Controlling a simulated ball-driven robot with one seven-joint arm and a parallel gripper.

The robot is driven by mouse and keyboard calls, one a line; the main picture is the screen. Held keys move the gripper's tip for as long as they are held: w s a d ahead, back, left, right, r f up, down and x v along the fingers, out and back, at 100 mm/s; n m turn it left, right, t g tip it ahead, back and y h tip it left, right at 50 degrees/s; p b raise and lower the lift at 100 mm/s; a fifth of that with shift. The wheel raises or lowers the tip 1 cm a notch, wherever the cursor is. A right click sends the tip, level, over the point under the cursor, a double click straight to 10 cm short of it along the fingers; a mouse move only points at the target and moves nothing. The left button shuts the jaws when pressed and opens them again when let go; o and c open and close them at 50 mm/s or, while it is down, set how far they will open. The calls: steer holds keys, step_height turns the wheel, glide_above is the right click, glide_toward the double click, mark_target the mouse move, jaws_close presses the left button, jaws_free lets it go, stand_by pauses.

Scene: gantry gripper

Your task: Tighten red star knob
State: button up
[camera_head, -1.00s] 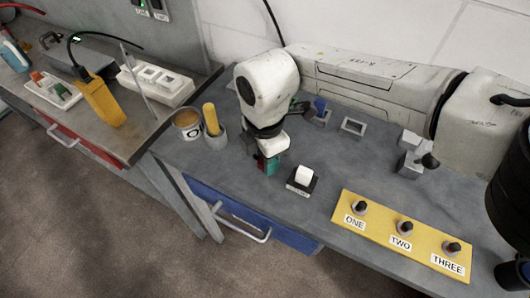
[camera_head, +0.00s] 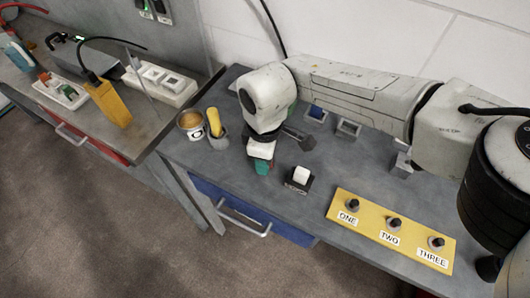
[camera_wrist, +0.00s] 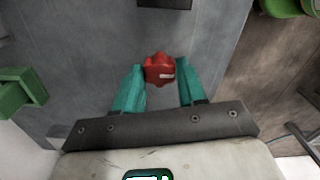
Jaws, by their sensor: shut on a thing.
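The red star knob (camera_wrist: 159,69) is between the teal fingertips of my gripper (camera_wrist: 160,84) in the wrist view, with a pale mark on its face. The gripper is shut on it; the left finger touches it, and contact at the right finger is hard to judge. In the head view my gripper (camera_head: 262,167) points down low over the grey workbench (camera_head: 210,163), left of the white block. The knob is hidden there behind the fingers. What the knob is mounted on cannot be seen.
A white block in a black holder (camera_head: 299,179) stands close right of my gripper. A yellow panel (camera_head: 366,235) with several black knobs lies further right. A tin (camera_head: 191,125) and a grey cup with a yellow handle (camera_head: 217,137) stand left. A green part (camera_wrist: 22,92) shows in the wrist view.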

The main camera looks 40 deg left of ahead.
steer(key=shift+w+m, duration=0.1)
steer(key=shift+m, duration=0.3)
steer(key=o, duration=1)
steer(key=shift+o, duration=0.2)
step_height(320, 180, up, 11)
steer(key=b, duration=0.1)
steer(key=shift+f, duration=0.15)
stand_by(0.3)
